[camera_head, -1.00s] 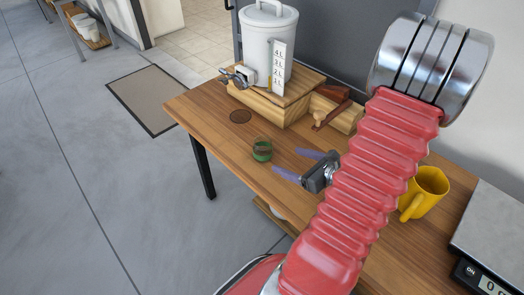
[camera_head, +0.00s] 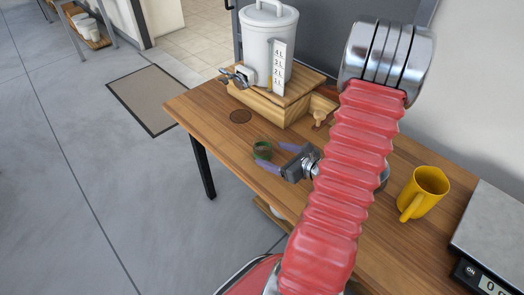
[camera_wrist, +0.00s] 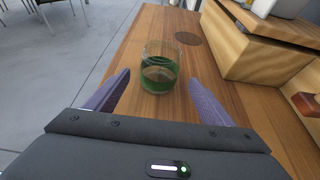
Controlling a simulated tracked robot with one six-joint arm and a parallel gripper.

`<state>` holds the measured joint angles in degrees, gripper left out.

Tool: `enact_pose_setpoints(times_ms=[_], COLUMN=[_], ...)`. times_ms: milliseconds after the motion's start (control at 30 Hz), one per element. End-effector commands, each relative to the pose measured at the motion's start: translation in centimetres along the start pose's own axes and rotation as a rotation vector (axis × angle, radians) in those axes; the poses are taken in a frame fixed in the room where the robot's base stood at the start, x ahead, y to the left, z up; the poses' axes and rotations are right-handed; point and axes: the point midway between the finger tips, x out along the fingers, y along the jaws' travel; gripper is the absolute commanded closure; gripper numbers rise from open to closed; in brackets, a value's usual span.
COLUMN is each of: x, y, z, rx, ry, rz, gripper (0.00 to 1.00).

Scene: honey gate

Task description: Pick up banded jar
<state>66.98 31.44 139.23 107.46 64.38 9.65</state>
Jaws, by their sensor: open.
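The banded jar (camera_head: 262,150) is a small clear glass with a green band. It stands upright on the wooden table near its front-left edge. In the wrist view the jar (camera_wrist: 159,68) is just beyond my fingertips, roughly centred between them. My gripper (camera_head: 272,158) is open and empty, with its two purple fingers pointing at the jar. In the wrist view the fingers of my gripper (camera_wrist: 160,88) are spread wider than the jar.
A white dispenser (camera_head: 268,45) with a tap stands on a wooden box (camera_head: 272,100) behind the jar. A dark round mark (camera_head: 240,116) lies on the tabletop (camera_head: 205,112). A yellow mug (camera_head: 424,190) and a scale (camera_head: 498,225) are at the right. The table edge is close to the jar.

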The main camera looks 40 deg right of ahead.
Motion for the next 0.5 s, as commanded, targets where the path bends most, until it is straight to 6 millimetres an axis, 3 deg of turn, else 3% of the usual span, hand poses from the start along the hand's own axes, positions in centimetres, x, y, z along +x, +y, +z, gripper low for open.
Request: enact_pose_setpoints(times_ms=[500], x=[0.90], y=[0.04], z=[0.04], rx=[0.000], ry=[0.000], rz=[0.000], gripper=[0.24])
